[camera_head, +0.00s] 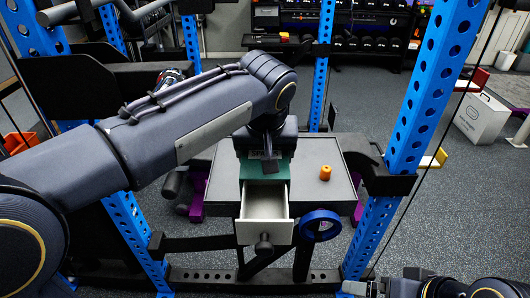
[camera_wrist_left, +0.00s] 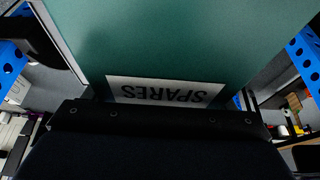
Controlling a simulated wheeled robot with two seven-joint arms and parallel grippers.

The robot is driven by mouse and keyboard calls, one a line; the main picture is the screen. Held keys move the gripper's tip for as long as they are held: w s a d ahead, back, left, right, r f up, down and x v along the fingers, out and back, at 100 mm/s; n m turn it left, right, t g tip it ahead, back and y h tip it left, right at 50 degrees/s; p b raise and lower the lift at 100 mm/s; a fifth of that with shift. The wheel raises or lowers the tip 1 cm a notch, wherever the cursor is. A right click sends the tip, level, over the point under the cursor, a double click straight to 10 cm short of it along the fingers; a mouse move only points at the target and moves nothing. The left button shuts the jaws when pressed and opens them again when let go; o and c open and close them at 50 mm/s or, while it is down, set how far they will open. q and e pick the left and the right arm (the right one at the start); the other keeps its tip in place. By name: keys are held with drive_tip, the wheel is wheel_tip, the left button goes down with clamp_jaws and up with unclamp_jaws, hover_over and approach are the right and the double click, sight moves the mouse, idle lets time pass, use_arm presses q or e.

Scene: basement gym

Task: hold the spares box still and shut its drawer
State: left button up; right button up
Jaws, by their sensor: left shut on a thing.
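The spares box (camera_head: 281,170) is teal and stands on a small grey-topped table (camera_head: 315,156). Its drawer (camera_head: 264,229) is pulled out toward me, pale grey, with a dark round knob (camera_head: 264,246); the inside looks empty. My left gripper (camera_head: 265,152) reaches down from above and is shut on the box. The left wrist view shows the box's teal face (camera_wrist_left: 190,40) and a white SPARES label (camera_wrist_left: 165,92), upside down, close to the gripper; the fingertips are hidden. My right gripper (camera_head: 368,289) is partly in view at the bottom right, apart from the drawer; its jaws are unclear.
A small orange object (camera_head: 325,173) stands on the table, right of the box. A blue ring (camera_head: 320,225) sits at the table's front, right of the drawer. Blue rack uprights (camera_head: 421,100) flank the table. The floor in front of the knob has dark bars.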

use_arm(q)
drive_tip(key=shift+w+f, duration=1.65)
drive_tip(key=shift+w, duration=0.15)
drive_tip(key=shift+w+f, duration=1.65)
drive_tip(key=shift+w, duration=0.15)
drive_tip(key=shift+w+f+p, duration=0.3)
drive_tip(key=shift+w+f, duration=2.45)
drive_tip(key=shift+w, duration=0.25)
